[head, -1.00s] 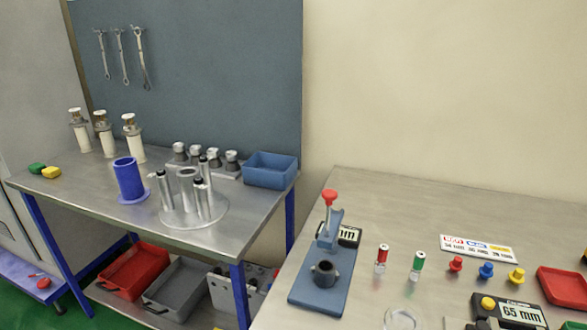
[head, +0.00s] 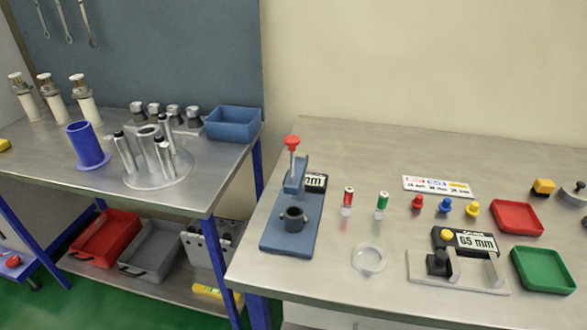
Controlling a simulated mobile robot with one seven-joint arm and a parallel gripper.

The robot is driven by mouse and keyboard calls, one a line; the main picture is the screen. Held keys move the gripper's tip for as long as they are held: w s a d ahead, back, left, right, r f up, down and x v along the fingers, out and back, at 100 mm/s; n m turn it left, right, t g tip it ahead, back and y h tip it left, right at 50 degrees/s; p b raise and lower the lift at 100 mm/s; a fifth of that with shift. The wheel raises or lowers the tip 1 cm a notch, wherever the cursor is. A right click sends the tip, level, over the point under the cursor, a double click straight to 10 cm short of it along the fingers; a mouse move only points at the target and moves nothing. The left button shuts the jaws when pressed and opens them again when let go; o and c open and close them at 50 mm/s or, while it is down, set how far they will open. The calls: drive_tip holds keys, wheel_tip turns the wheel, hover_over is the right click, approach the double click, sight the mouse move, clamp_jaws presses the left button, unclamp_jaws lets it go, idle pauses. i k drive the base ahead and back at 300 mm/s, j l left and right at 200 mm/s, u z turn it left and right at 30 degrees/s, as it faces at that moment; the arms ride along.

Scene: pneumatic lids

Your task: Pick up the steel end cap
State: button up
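No part is clearly marked as the steel end cap. A round grey metal part with a dark knob (head: 574,192) lies at the far right of the right table (head: 330,150), partly cut off by the picture edge; it may be the cap. Several grey and dark capped parts (head: 155,108) stand in a row at the back of the left table (head: 60,165); I cannot tell whether these are end caps. My gripper is not in view.
A blue press with a red knob (head: 291,143) stands at the right table's left end. A clear ring (head: 369,259), a 65 mm gauge (head: 478,241), a red tray (head: 518,217) and a green tray (head: 543,270) are on that table. A gap separates the tables.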

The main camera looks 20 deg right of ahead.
sight(292, 214)
drive_tip(key=i+j, duration=0.35)
drive_tip(key=j, duration=0.15)
drive_tip(key=i+j, duration=0.35)
drive_tip(key=j, duration=0.15)
drive_tip(key=i+j, duration=0.3)
drive_tip(key=j, duration=0.2)
drive_tip(key=i+j, duration=0.35)
drive_tip(key=j, duration=0.15)
drive_tip(key=i+j+z, duration=0.1)
drive_tip(key=j, duration=0.2)
drive_tip(key=i+j+z, duration=0.1)
drive_tip(key=i+j, duration=0.15)
drive_tip(key=i+j+z, duration=0.1)
drive_tip(key=j, duration=0.25)
drive_tip(key=z, duration=2.1)
drive_tip(key=i, duration=0.55)
